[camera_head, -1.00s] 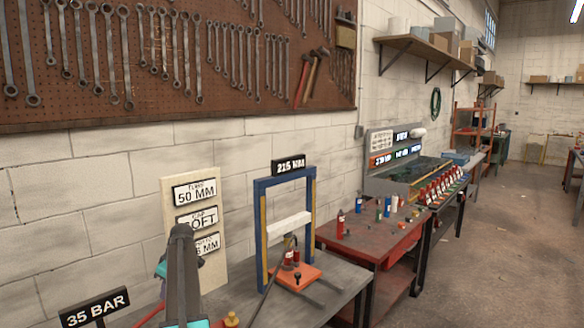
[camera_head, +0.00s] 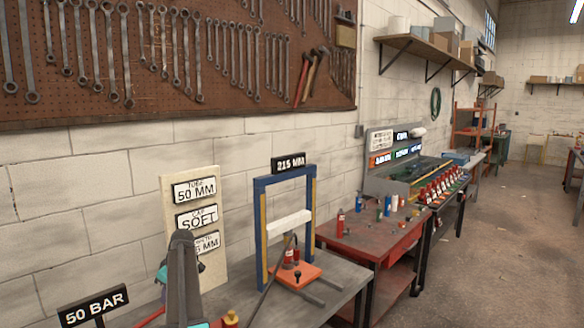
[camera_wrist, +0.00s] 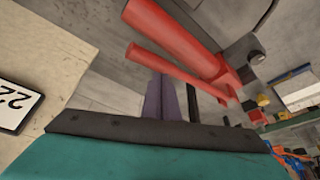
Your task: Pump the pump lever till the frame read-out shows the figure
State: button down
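The frame read-out (camera_head: 289,163) shows 215 MM on top of the blue press frame (camera_head: 259,235). A white crossbeam (camera_head: 289,223) spans the frame above the orange plate (camera_head: 298,275). A pressure sign (camera_head: 94,307) at bottom left shows 50 BAR. A red rod, apparently the pump lever (camera_head: 150,317), shows partly beside my arm; red bars also show close up in the wrist view (camera_wrist: 175,72). My gripper (camera_head: 192,322) is at the bottom edge of the head view, mostly hidden. Its fingers and any contact with the lever are unclear.
A board (camera_head: 178,225) with signs, including TUBE 50 MM and SOFT, leans behind my arm. A red bench (camera_head: 372,240) with small bottles stands to the right. Wrenches hang on the pegboard (camera_head: 200,115). The floor at right (camera_head: 500,250) is clear.

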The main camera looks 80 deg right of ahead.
jog(key=shift+f+b, duration=0.95)
jog(key=shift+f, duration=1.4)
jog(key=shift+r+p, duration=1.7)
jog(key=shift+r, duration=2.1)
jog(key=shift+f, duration=0.1)
jog(key=shift+f+b, duration=1.85)
jog(key=shift+f, duration=1.95)
jog(key=shift+r+p, duration=1.8)
jog(key=shift+r, duration=2.1)
